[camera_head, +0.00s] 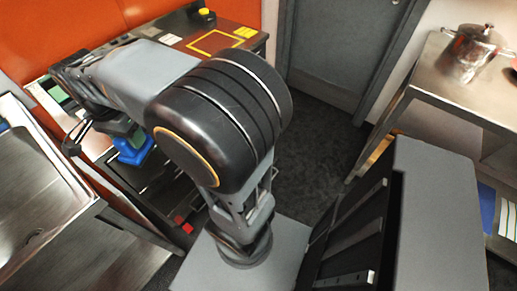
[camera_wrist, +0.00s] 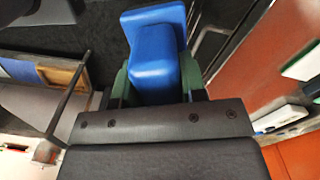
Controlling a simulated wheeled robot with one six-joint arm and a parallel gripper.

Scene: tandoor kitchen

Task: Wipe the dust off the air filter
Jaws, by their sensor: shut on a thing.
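A blue block-like thing (camera_wrist: 155,60) with a wider far end sits between the green-sided fingers of my gripper (camera_wrist: 156,78) in the wrist view. My gripper is shut on it. In the head view the blue thing (camera_head: 133,151) hangs under my gripper (camera_head: 126,138) at the left, beside a dark bench. My arm covers much of that bench. I cannot pick out the air filter or any dust with certainty.
A dark bench top with a yellow outlined square (camera_head: 215,42) stands behind my arm, with a yellow-topped knob (camera_head: 206,12) on it. A steel sink counter (camera_head: 35,190) is at left. A steel table (camera_head: 455,85) with a pot (camera_head: 468,52) is at right. Dark floor (camera_head: 320,130) lies clear between.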

